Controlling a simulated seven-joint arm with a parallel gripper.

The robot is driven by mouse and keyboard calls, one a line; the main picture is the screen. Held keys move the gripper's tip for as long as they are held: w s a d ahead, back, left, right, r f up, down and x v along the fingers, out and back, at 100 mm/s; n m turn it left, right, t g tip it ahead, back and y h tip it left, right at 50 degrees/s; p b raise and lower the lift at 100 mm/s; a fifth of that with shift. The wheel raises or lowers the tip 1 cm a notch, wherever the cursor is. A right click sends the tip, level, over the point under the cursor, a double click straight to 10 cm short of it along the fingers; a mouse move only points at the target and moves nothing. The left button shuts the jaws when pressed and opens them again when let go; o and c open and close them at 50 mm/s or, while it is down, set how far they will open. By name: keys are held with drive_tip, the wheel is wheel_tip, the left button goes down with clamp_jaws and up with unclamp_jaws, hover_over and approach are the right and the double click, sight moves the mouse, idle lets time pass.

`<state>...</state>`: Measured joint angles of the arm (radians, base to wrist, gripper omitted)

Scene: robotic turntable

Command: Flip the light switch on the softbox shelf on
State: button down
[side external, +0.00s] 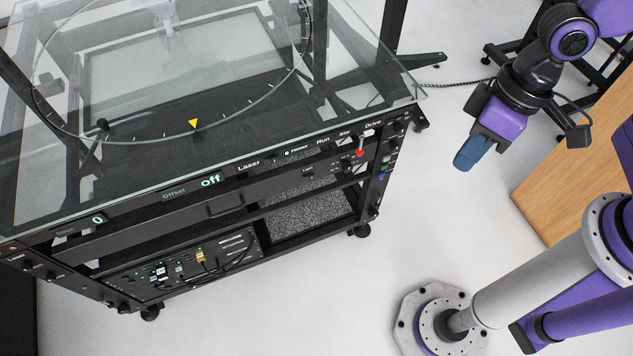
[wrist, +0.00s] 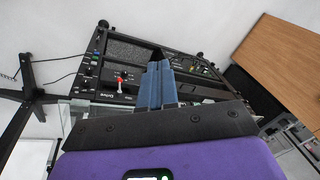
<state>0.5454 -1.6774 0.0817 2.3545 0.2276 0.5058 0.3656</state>
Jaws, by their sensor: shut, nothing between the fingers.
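My gripper (side external: 468,154) has blue fingers pressed together and empty. In the side external view it hangs in free air to the right of the black turntable cabinet (side external: 225,205), clear of it. In the wrist view my gripper (wrist: 157,80) points toward the cabinet's control side, covering part of its front. Small coloured controls sit on the cabinet's right end (side external: 383,168). A red-tipped lever (side external: 360,152) stands on the front panel below "Drive"; it also shows in the wrist view (wrist: 120,82).
A glass top (side external: 130,160) with a sharp corner overhangs the cabinet. Cables hang at the lower electronics panel (side external: 190,265). A wooden tabletop (side external: 570,170) lies right of my gripper. Pale floor is open between cabinet and arm.

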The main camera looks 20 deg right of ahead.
drive_tip(key=w+a+f+m+t, duration=0.1)
drive_tip(key=w+a+f+m, duration=0.25)
drive_tip(key=a+f, duration=0.25)
drive_tip(key=w+a+f+m+t+y, duration=0.1)
drive_tip(key=w+a+f+m+t, duration=0.15)
drive_tip(key=a+f+m, duration=0.35)
drive_tip(key=w+a+f+m+t, duration=0.1)
drive_tip(key=w+a+f+m, duration=0.35)
drive_tip(key=a, duration=0.25)
drive_tip(key=d+f+m+t+h, duration=0.2)
drive_tip(key=f+m+t, duration=0.2)
drive_tip(key=f, duration=0.3)
drive_tip(key=w+d+f+m+t+h, duration=0.1)
drive_tip(key=d+f+m+t, duration=0.2)
drive_tip(key=f+m, duration=0.3)
wheel_tip(320, 180, down, 2)
drive_tip(key=shift+f+m+t+h, duration=0.2)
drive_tip(key=shift+m+t+h, duration=0.1)
drive_tip(key=shift+t+h, duration=0.1)
drive_tip(key=shift+w, duration=0.1)
approach(312, 178)
wheel_tip(312, 178, down, 3)
drive_tip(key=w, duration=0.4)
drive_tip(key=shift+w, duration=0.75)
